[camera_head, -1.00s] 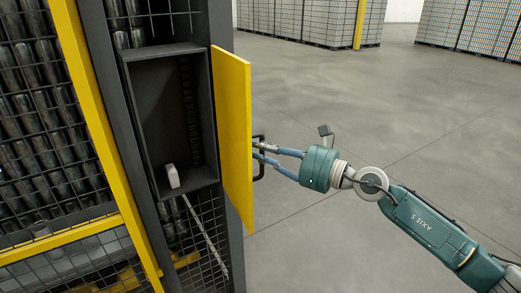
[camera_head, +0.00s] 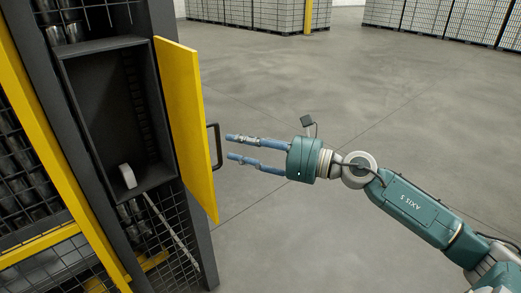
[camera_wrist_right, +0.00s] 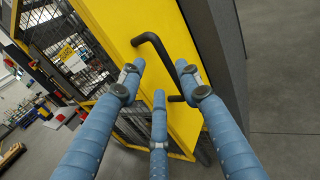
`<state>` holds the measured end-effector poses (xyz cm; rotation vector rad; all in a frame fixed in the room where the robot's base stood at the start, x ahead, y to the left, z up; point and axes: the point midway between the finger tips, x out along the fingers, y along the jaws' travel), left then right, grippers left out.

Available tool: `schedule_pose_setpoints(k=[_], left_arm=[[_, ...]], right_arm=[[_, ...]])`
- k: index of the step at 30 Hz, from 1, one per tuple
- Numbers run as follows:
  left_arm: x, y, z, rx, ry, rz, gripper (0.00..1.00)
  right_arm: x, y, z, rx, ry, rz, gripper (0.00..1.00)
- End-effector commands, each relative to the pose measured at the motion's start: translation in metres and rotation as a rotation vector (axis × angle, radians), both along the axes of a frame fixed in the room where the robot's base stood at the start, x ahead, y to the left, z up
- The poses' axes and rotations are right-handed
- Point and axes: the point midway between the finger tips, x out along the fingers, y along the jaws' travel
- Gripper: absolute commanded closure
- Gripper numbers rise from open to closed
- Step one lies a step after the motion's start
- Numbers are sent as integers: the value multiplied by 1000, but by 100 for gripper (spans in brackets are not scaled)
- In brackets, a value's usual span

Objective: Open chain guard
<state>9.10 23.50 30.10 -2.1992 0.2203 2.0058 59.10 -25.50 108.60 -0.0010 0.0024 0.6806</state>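The yellow chain guard door (camera_head: 186,125) stands swung open on the right side of a dark box (camera_head: 110,110) in the head view. Its black handle (camera_head: 214,146) is on the door's outer face. My right gripper (camera_head: 231,147) is open and empty, just right of the handle and apart from it. In the right wrist view the handle (camera_wrist_right: 160,50) shows ahead between the spread blue fingers of the gripper (camera_wrist_right: 165,88), against the yellow door (camera_wrist_right: 115,20). My left gripper is not in view.
Inside the open box is a small white part (camera_head: 127,176), with a thin rod (camera_head: 172,229) slanting down below it. A mesh fence with a yellow frame (camera_head: 58,160) stands at left. Open concrete floor (camera_head: 300,90) lies right, with stacked pallets (camera_head: 255,14) far back.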

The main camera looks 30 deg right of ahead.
Motion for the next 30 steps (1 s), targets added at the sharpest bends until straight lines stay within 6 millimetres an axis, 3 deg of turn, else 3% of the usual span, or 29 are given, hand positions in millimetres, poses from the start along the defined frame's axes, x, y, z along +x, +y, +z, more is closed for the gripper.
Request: schedule_pose_setpoints(k=[12, 24, 28, 30], left_arm=[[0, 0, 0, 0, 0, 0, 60], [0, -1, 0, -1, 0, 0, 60], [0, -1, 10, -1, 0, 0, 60], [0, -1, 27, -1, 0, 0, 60]], right_arm=[[-36, -29, -1, 0, 3, 1, 66], [-40, -32, -1, -1, 1, 1, 66], [-41, -27, -3, 67, 46, -4, 91], [-44, -15, -9, 205, 136, -16, 100]])
